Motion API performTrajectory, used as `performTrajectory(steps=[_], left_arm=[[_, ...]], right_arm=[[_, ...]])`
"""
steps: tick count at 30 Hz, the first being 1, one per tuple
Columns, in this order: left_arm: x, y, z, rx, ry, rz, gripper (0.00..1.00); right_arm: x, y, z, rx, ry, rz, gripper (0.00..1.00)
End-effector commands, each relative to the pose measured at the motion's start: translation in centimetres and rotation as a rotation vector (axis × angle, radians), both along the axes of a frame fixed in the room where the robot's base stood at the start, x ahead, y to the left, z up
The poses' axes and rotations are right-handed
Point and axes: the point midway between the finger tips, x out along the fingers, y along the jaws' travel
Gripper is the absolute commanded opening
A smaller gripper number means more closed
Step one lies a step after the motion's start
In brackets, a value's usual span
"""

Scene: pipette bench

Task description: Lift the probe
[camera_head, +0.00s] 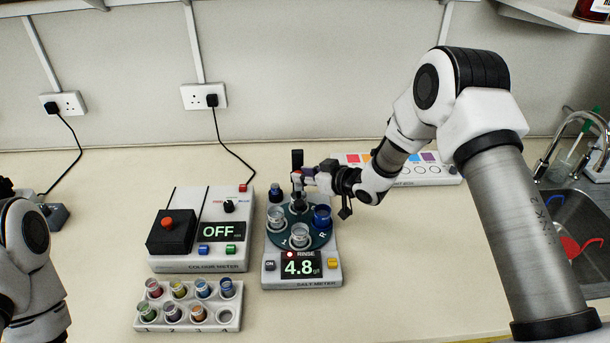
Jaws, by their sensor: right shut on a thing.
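The salt meter (271,267) stands at mid-bench, with RINSE and 4.8 on its display. Its round dark plate carries several clear cups, among them a front cup (300,236), a left cup (277,217) and a blue one (322,217). The probe (298,196) is upright over the rear of the plate. My right gripper (303,178) reaches in from the right and is shut on the probe's upper part. The probe's lower tip is hard to make out at the rear cup.
The colour meter (165,263), reading OFF, stands left of the salt meter. A vial rack (187,324) lies in front of it. A white panel with coloured squares (430,171) is behind my right arm. A sink (583,222) is at the right. Bench right of the salt meter is clear.

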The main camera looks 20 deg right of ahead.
Motion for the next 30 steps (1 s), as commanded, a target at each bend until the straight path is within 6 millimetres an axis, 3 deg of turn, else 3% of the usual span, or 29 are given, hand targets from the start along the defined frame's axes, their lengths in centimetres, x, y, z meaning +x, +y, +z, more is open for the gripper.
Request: performTrajectory(steps=[7, 17, 18, 20, 30], left_arm=[[0.0, 0.0, 2.2, 0.0, 0.0, 0.0, 0.0], [0.0, 0.0, 2.1, 0.0, 0.0, 0.0, 0.0], [0.0, 0.0, 2.1, 0.0, 0.0, 0.0, 0.0], [0.0, 0.0, 2.1, 0.0, 0.0, 0.0, 0.0], [0.0, 0.0, 2.1, 0.0, 0.0, 0.0, 0.0]], right_arm=[[0.2, 0.0, 5.0, 0.001, -0.009, -0.001, 0.0], [0.2, 0.0, 5.6, 0.002, -0.01, -0.001, 0.0], [0.3, 0.0, 5.6, 0.001, -0.012, 0.0, 0.35], [0.2, 0.0, 5.6, 0.002, -0.01, -0.001, 0.51], [-0.1, -0.2, 5.5, 0.001, -0.005, -0.001, 0.51]])
